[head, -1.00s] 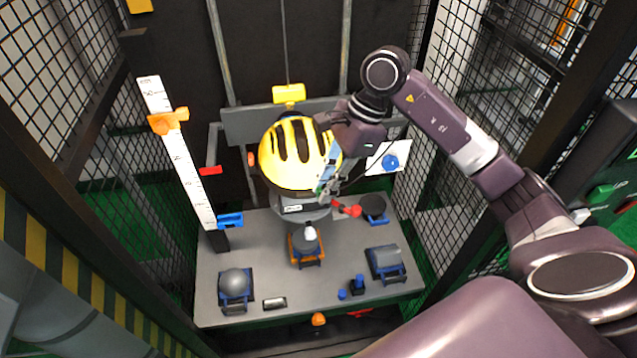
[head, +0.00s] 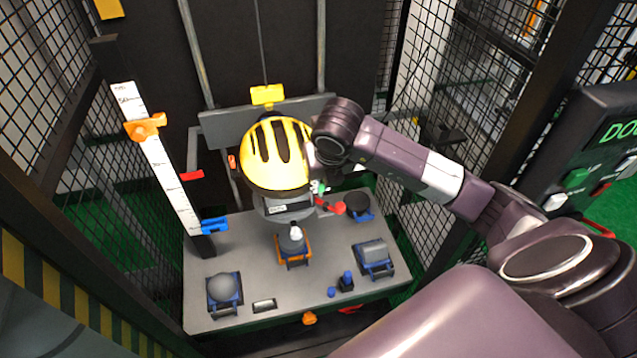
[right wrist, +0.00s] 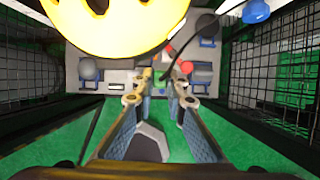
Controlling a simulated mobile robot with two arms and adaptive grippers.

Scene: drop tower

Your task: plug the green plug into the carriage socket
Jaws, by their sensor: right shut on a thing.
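My right gripper (right wrist: 162,86) is closed around a small green piece, which I take to be the green plug (right wrist: 161,91). A dark cable runs up from there in the right wrist view. In the head view the hand is beside the right side of the yellow helmet (head: 276,155), with a bit of green and white (head: 317,187) showing below it. The helmet sits on a grey headform above the bench. A yellow block (head: 267,95) hangs on a line above it. I cannot make out the carriage socket. My left gripper is not in view.
The grey bench (head: 240,265) holds several anvils on blue or orange mounts. A red-handled part (head: 333,207) lies below the hand. A scale post with orange and blue markers (head: 160,165) stands left. Mesh walls close both sides. A control box (head: 600,160) is at right.

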